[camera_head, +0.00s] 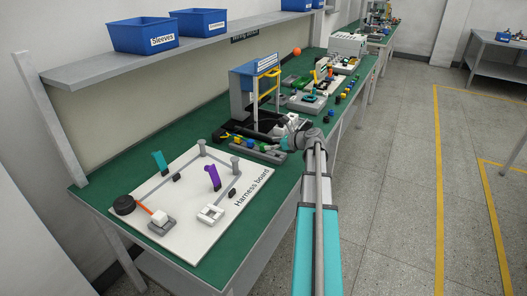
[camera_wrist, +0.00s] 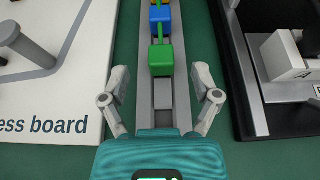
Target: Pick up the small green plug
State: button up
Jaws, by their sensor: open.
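The small green plug (camera_wrist: 160,60) is a green block with a thin green stem at its far side. It sits in a grey rail (camera_wrist: 183,110), ahead of my gripper in the wrist view. In the head view the green plug (camera_head: 263,148) is small beside my gripper (camera_head: 289,138). My gripper (camera_wrist: 160,100) is open and empty, its fingers on either side of the rail. An empty grey slot of the rail lies between the fingers, and the plug is just beyond the fingertips.
A blue plug (camera_wrist: 158,18) stands right behind the green one, with an orange one beyond it. The harness board (camera_head: 225,215) lies left of the rail. A black tray (camera_wrist: 247,95) with a white block (camera_wrist: 285,62) is close on the right.

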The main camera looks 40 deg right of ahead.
aim_at(262, 144)
jog(key=shift+w, duration=0.1)
jog(key=shift+b+x, duration=0.9)
jog(key=shift+x, duration=1.6)
jog(key=c, duration=1.1)
jog(key=shift+r, duration=0.2)
